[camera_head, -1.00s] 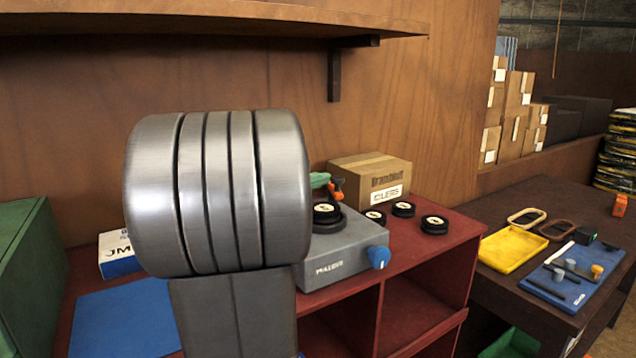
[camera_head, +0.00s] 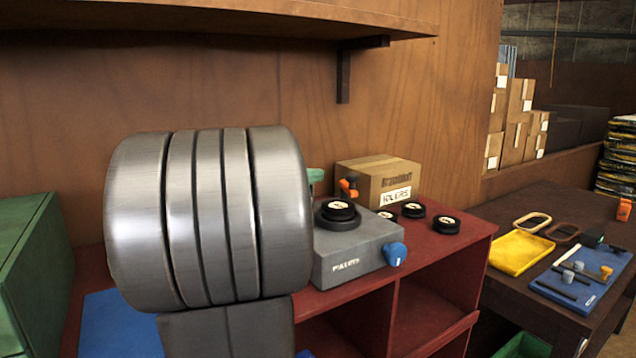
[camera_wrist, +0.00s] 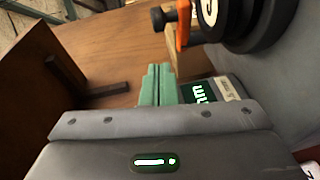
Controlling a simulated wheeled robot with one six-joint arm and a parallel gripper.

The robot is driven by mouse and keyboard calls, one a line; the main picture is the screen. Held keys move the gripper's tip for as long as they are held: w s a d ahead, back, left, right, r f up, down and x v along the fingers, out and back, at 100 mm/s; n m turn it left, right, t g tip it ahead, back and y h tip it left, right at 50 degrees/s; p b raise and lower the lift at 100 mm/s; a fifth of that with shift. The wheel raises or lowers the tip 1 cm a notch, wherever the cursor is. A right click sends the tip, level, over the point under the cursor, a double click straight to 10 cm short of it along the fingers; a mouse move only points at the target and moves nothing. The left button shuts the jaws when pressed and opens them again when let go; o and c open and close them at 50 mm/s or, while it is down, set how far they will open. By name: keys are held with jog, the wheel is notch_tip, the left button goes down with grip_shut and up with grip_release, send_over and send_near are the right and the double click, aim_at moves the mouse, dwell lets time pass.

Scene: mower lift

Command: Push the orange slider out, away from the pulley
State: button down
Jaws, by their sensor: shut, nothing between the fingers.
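The orange slider (camera_head: 349,187) stands at the back of a grey box-shaped unit (camera_head: 362,252), just behind the black pulley (camera_head: 338,211) on its top. In the wrist view the slider (camera_wrist: 183,24) is an upright orange piece with a black knob, close beside the dark pulley (camera_wrist: 245,25) at top right. My gripper's green fingers (camera_wrist: 158,84) are shut and empty. They lie left of and below the slider in that view, with a visible gap. In the head view a fingertip (camera_head: 315,177) shows left of the slider; my arm hides the rest.
A cardboard box (camera_head: 378,180) stands behind the unit. A shelf (camera_head: 200,20) overhangs the back wall.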

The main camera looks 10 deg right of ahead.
jog(key=s+b+v, duration=0.1)
jog(key=v, duration=0.8)
jog(key=shift+d, duration=0.35)
